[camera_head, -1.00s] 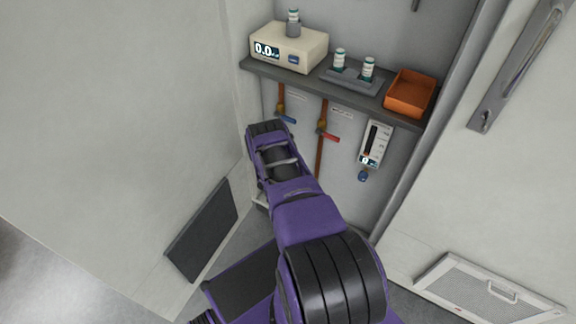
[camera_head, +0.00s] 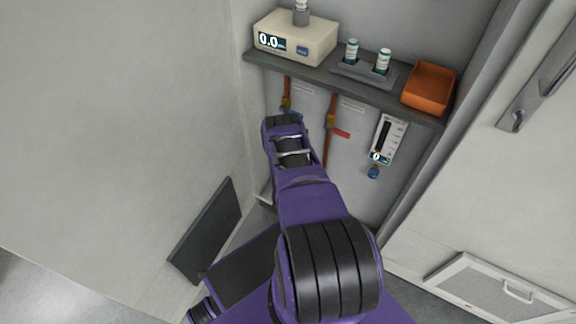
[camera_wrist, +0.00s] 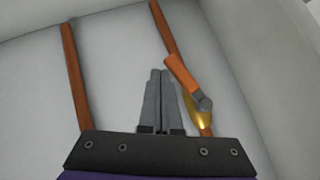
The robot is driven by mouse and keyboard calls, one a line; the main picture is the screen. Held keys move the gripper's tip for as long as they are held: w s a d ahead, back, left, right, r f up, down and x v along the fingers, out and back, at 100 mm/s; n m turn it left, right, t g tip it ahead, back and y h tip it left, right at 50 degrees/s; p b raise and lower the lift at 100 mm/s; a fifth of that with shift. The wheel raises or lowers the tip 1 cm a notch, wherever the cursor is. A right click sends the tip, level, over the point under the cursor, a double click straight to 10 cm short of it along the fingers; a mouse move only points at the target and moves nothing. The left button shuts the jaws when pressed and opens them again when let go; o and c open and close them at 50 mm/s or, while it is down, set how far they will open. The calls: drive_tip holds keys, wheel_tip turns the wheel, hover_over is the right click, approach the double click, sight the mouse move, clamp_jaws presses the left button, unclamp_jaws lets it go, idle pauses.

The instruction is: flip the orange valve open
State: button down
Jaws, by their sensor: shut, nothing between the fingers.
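In the wrist view, the orange valve handle (camera_wrist: 182,76) slants down to the right, ending at a grey piece near a brass valve body (camera_wrist: 199,121) on the right-hand copper pipe. My gripper (camera_wrist: 161,76) has its two grey fingers shut together and empty. The fingertips are just left of the handle, with a small gap in the picture; I cannot tell the depth between them.
A second copper pipe (camera_wrist: 75,75) runs at the left in the wrist view.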

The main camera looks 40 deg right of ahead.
drive_tip(key=shift+w+a+f, duration=0.15)
drive_tip(key=shift+w+f, duration=0.2)
drive_tip(key=shift+f, duration=0.05)
drive_tip(key=shift+w+f, duration=0.1)
drive_tip(key=shift+w, duration=0.05)
idle(0.7)
